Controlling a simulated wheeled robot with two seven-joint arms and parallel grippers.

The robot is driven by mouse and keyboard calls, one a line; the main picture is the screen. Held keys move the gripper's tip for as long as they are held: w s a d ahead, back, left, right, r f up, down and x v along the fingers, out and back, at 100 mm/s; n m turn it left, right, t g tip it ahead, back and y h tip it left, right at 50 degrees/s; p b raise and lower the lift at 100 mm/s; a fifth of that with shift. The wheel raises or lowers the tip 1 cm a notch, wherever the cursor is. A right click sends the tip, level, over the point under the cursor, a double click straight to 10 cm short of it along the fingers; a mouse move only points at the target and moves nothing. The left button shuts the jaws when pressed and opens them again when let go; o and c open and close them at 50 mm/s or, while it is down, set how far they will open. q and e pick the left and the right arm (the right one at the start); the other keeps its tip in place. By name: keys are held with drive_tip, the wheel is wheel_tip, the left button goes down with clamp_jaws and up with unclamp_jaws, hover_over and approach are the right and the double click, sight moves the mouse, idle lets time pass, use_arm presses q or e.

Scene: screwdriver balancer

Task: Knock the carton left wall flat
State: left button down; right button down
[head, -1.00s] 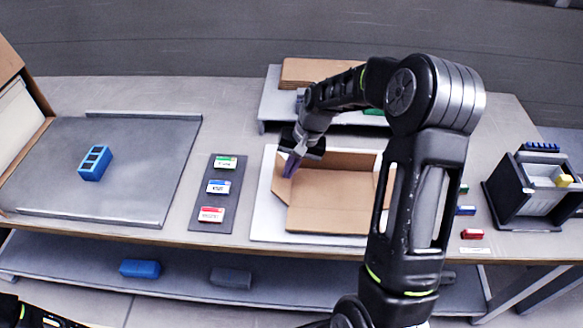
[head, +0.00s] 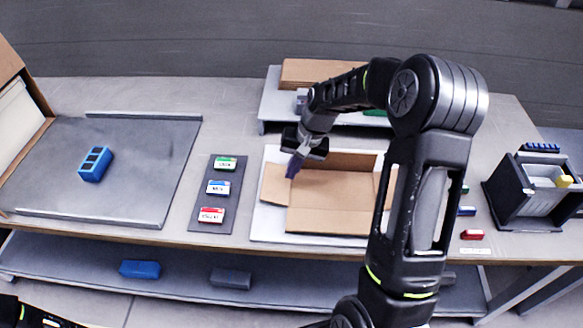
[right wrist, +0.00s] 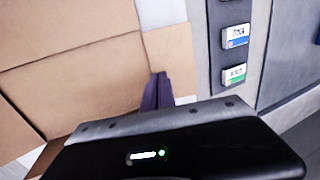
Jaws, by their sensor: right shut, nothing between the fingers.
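The open brown carton (head: 330,200) lies on a white board (head: 268,228) in the middle of the bench. Its left wall (head: 274,187) is folded outward to the left and looks flat or nearly flat on the board. The back wall (head: 352,161) still stands up. My right gripper (head: 293,168) is shut and empty, with its purple fingertips above the carton's left side near the back corner. In the right wrist view the shut fingertips (right wrist: 157,92) show against a cardboard panel (right wrist: 172,58); I cannot tell whether they touch it. My left gripper is out of view.
A dark strip with green, blue and red labelled cards (head: 218,187) lies left of the board. A blue block (head: 95,163) sits on the grey tray (head: 130,205) farther left. A raised shelf (head: 273,108) stands behind, and a dark bin (head: 530,190) stands at right.

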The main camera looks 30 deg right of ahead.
wheel_tip(320, 180, up, 7)
drive_tip(key=p, duration=0.4)
drive_tip(key=shift+f, duration=0.1)
idle(0.7)
